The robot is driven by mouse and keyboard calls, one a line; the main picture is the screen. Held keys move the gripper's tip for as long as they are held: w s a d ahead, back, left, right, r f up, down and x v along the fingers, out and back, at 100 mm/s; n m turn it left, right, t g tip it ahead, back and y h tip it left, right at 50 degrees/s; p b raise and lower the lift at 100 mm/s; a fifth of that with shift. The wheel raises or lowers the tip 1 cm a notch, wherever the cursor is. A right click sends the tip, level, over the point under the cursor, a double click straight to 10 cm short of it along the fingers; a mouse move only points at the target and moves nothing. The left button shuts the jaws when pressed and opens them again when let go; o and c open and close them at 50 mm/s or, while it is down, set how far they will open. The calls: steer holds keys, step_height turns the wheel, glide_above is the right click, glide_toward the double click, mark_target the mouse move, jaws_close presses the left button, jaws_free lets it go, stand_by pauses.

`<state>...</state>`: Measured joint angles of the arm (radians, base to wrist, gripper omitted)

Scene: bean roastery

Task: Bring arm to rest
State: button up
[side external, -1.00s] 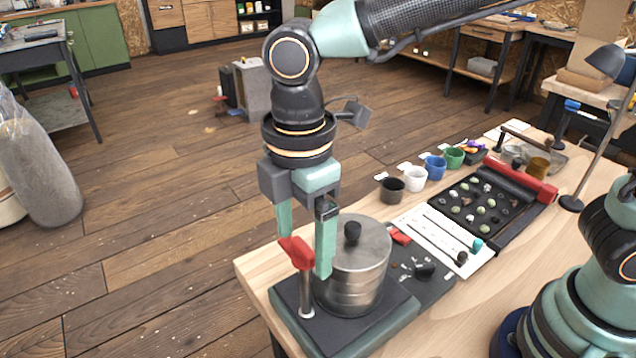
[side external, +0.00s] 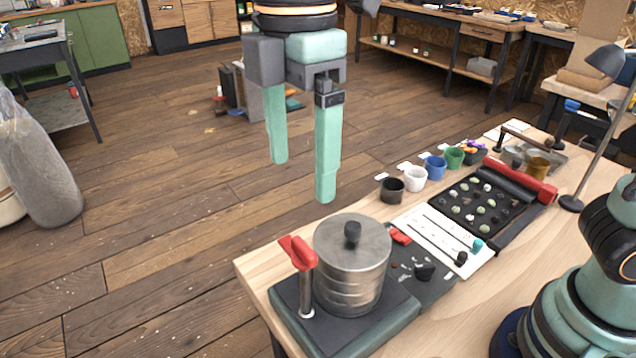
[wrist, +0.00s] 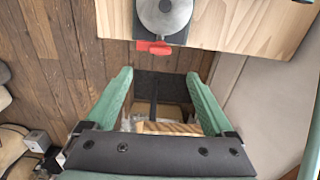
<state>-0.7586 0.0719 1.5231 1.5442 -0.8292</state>
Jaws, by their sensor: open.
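My gripper (side external: 302,180) is open and empty in the side external view. The red lever handle (wrist: 154,47) and the round canister lid (wrist: 164,12) show beyond the fingertips at the top of that view.
A lamp (side external: 603,120) stands at the right. The space around my gripper is free.

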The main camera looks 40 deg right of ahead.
steer(key=shift+r, duration=0.25)
steer(key=d+f+m+t, duration=0.2)
steer(key=d+f+m, duration=0.2)
steer(key=d+m, duration=0.5)
steer(key=d+f+m+t, duration=0.3)
steer(key=d+m, duration=0.6)
steer(key=d, duration=0.8)
steer(key=shift+w+d+f+t, duration=0.25)
steer(key=shift+f+t, duration=0.05)
steer(key=shift+f, duration=0.1)
